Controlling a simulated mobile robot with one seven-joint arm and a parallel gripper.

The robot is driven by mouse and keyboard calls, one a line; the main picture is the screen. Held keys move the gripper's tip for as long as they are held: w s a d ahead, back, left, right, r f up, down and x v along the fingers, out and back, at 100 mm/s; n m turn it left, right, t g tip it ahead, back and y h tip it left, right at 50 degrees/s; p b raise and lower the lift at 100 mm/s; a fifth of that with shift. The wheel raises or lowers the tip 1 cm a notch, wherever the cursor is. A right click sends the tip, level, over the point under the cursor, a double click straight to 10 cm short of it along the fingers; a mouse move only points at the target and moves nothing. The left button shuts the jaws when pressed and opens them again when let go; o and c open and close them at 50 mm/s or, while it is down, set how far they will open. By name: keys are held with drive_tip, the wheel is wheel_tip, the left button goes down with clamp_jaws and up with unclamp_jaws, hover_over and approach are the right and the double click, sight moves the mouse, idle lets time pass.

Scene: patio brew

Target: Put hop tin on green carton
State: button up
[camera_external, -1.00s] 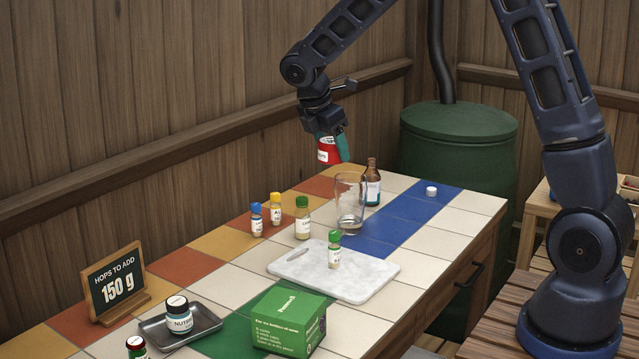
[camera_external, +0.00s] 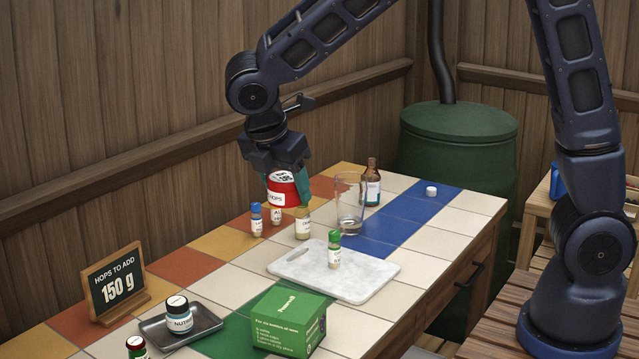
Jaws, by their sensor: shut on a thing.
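The hop tin (camera_external: 283,189) is red with a white label reading "HOPS" and a dark-and-white top. My gripper (camera_external: 279,178) is shut on it and holds it in the air above the small vials, slightly tilted. The green carton (camera_external: 289,320) stands on the tiled counter at the front, with a flat top marked in white text. The tin is behind the carton in the picture and well above the counter, apart from the carton.
A white marble board (camera_external: 300,266) holds a green-capped vial (camera_external: 334,250). Behind it stand a blue-capped vial (camera_external: 257,220), other vials, a glass (camera_external: 350,205) and a brown bottle (camera_external: 372,184). Left of the carton are a dark tray (camera_external: 208,321) with a jar (camera_external: 178,312) and a sign (camera_external: 117,284).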

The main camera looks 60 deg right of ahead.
sight(293, 301)
drive_tip(key=shift+s+a+f, duration=0.1)
drive_tip(key=shift+s+a, duration=0.4)
drive_tip(key=shift+a, duration=0.15)
wheel_tip(293, 301, down, 20)
drive_tip(key=shift+r, duration=0.15)
drive_tip(key=o, duration=1)
